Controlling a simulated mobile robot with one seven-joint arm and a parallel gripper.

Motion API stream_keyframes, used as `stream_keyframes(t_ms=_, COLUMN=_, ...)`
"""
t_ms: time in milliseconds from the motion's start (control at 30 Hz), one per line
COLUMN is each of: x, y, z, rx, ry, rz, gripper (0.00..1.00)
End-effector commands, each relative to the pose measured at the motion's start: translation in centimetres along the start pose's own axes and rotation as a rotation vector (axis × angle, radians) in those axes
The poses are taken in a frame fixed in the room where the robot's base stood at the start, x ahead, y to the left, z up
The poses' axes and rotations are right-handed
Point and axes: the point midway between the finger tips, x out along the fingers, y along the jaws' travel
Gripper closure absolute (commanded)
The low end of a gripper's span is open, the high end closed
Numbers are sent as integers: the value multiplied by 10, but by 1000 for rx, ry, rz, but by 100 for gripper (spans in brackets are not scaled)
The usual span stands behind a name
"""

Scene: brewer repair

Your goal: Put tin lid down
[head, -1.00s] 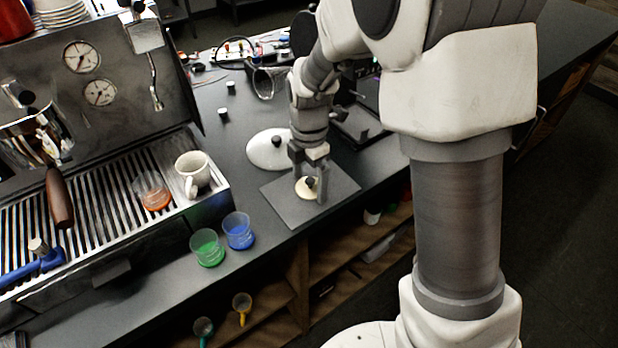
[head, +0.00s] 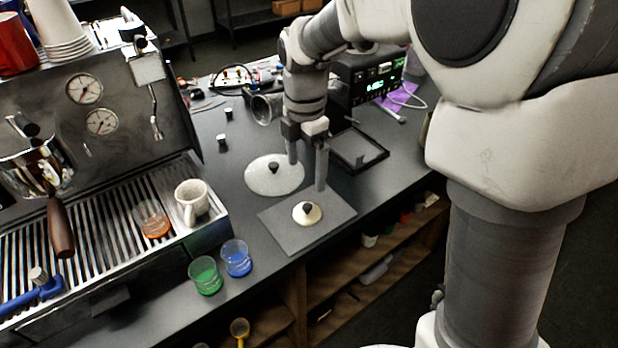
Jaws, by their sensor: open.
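A small cream lid (head: 312,214) with a dark knob lies flat on the grey square mat (head: 280,234) on the counter. I take it to be the tin lid. A larger white round lid (head: 261,180), also with a dark knob, lies on the counter behind and to the left of the mat. My gripper (head: 307,176) is open and empty, pointing down above the back of the mat, apart from the small lid. Its two fingers stand apart between the two lids in the picture.
An espresso machine with a drip tray (head: 100,225) stands at left, bearing a white mug (head: 191,201) and an orange cup (head: 151,220). Green (head: 205,276) and blue (head: 236,258) cups stand left of the mat by the counter edge. A dark tray (head: 357,150) lies behind right.

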Motion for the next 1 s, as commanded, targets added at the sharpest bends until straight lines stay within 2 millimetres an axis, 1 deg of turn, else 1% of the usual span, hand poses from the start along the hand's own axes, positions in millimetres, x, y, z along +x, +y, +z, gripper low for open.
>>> stream_keyframes(t_ms=167, x=-6, y=-1, z=0, rx=5, ry=0, rz=1, gripper=0)
stream_keyframes(t_ms=233, x=-10, y=-4, z=2, rx=39, ry=-2, rz=9, gripper=0)
stream_keyframes(t_ms=267, x=-12, y=-8, z=2, rx=65, ry=-4, rz=16, gripper=0)
stream_keyframes(t_ms=367, x=-29, y=-24, z=7, rx=219, ry=-10, rz=54, gripper=0)
stream_keyframes(t_ms=467, x=-49, y=-50, z=12, rx=453, ry=-12, rz=111, gripper=0)
stream_keyframes(t_ms=500, x=-57, y=-61, z=14, rx=557, ry=-10, rz=136, gripper=0)
stream_keyframes(t_ms=700, x=-85, y=-118, z=15, rx=1069, ry=29, rz=266, gripper=0)
stream_keyframes(t_ms=867, x=-96, y=-162, z=12, rx=1472, ry=95, rz=374, gripper=0)
stream_keyframes(t_ms=900, x=-97, y=-172, z=11, rx=1569, ry=116, rz=400, gripper=0)
stream_keyframes(t_ms=1000, x=-96, y=-195, z=8, rx=1785, ry=171, rz=452, gripper=0)
